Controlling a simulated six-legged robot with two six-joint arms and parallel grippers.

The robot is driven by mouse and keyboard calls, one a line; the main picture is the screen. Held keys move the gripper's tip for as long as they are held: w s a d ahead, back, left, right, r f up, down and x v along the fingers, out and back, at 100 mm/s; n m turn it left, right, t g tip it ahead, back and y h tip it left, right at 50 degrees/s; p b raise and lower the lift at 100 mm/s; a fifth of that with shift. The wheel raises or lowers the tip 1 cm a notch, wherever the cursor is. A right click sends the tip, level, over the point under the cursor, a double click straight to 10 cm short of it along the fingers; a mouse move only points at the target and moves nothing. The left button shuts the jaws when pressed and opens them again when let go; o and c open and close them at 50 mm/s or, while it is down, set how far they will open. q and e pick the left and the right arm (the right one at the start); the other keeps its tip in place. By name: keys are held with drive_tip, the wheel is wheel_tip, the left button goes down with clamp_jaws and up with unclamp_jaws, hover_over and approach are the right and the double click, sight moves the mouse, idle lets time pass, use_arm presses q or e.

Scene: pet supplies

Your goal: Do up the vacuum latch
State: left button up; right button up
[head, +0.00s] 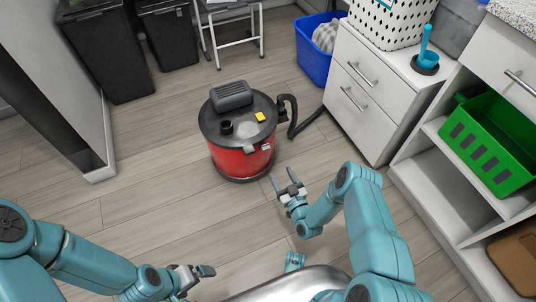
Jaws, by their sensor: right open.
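A red canister vacuum (238,162) with a dark grey lid (212,122) stands upright on the floor in the middle of the head view. A small light grey latch (249,150) shows at the front rim, where the lid meets the red drum; I cannot tell whether it is fastened. My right gripper (288,182) is open and empty, in front of the vacuum and to its right, apart from it. My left gripper (206,270) is low in the view, well away from the vacuum; its jaw opening is unclear.
A black hose (294,120) curves from the vacuum's right side towards a white drawer cabinet (345,105). A blue bin (312,66) stands behind. Shelves with a green crate (490,145) are at right, dark bins (108,55) at back left. Floor around the vacuum's front is clear.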

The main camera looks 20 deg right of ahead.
sight(266, 148)
drive_tip(key=w+b, duration=0.3)
drive_tip(key=w, duration=0.8)
drive_tip(key=shift+w+a, duration=0.15)
drive_tip(key=shift+w, duration=0.15)
